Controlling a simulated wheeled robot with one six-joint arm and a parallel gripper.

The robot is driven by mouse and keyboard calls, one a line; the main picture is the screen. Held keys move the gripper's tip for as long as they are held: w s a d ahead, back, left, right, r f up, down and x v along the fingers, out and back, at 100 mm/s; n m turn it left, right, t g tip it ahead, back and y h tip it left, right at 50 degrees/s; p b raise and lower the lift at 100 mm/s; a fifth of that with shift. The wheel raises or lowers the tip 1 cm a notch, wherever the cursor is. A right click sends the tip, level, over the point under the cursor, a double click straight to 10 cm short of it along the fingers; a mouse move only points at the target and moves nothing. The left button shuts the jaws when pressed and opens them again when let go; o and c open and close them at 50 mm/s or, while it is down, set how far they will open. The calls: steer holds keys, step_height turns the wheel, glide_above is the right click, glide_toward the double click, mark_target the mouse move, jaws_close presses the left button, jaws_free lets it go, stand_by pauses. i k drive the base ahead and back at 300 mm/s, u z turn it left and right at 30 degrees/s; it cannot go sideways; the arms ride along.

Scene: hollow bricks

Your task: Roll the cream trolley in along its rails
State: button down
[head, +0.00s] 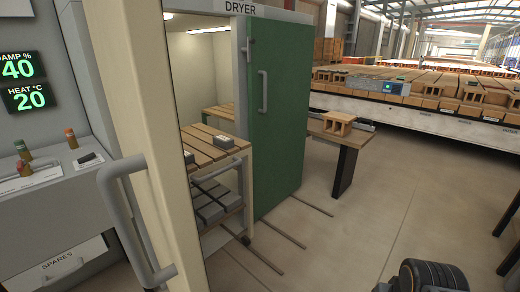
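A cream-framed trolley (247,185) stands at the dryer's (240,8) open doorway, left of centre in the head view. It has slatted wooden decks with grey blocks on them, and a dark wheel shows low at its front corner. Thin dark rails (300,206) run along the floor out from the doorway. A tall cream upright (165,130) with a thick grey bar handle (128,215) is close at left and hides part of the trolley. I cannot tell which thing that upright belongs to. My gripper's fingers are not in view.
The green dryer door (278,115) stands right of the opening. A control panel (28,125) is at far left. A dark-legged table (345,140) with a hollow brick and a long brick conveyor (430,112) lie beyond. The floor at centre right is clear.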

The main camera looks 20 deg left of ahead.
mark_target(213, 204)
steer(key=i, duration=1.7)
steer(key=u, duration=2.5)
steer(key=i, duration=0.5)
